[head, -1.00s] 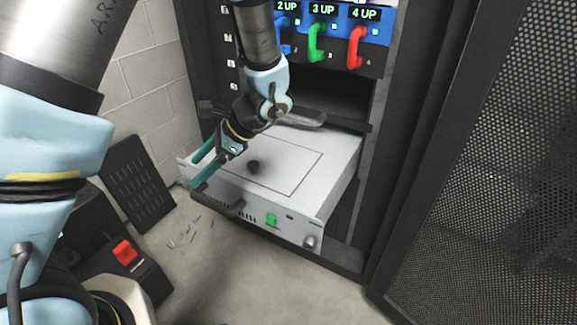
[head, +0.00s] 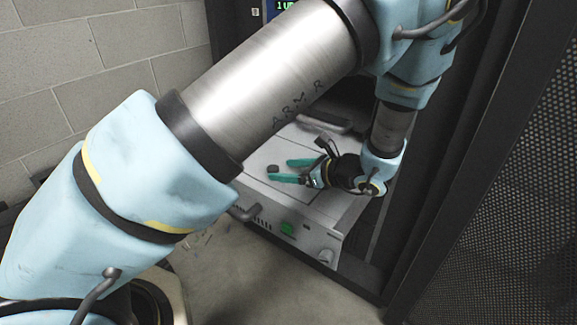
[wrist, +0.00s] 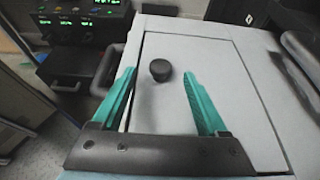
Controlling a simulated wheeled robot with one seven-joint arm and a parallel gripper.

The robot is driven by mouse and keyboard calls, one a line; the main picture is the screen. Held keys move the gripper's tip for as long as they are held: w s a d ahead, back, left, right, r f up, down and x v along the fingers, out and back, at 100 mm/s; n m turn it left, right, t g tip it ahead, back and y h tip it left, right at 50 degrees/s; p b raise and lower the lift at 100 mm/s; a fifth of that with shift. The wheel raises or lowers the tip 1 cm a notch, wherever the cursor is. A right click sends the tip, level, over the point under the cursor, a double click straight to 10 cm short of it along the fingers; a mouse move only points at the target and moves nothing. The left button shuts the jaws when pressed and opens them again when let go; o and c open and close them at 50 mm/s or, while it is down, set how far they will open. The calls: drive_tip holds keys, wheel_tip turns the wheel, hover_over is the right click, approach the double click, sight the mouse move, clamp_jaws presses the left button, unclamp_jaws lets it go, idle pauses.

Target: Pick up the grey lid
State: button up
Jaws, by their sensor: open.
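The grey lid (wrist: 208,62) is a flat panel set in the top of the pulled-out grey unit, with a short round black knob (wrist: 160,70) on it. In the head view the lid (head: 268,153) is partly covered by my arm and gripper. My gripper (head: 281,170) is open, its two teal fingers pointing left along the lid toward the knob (head: 273,169). In the wrist view my gripper (wrist: 159,74) has one finger on each side of the knob, with gaps between. Whether the fingers are low enough to be level with the knob is unclear.
The unit's front (head: 318,242) has a green button and handles. A dark rack frame and perforated door (head: 510,200) stand close on the right. A block wall (head: 110,70) is at the left. A black box with green displays (wrist: 85,35) shows in the wrist view.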

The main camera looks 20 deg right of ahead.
sight(274, 168)
drive_tip(key=x, duration=0.5)
drive_tip(key=shift+w+r, duration=0.1)
drive_tip(key=shift+w, duration=0.05)
clamp_jaws()
idle(0.4)
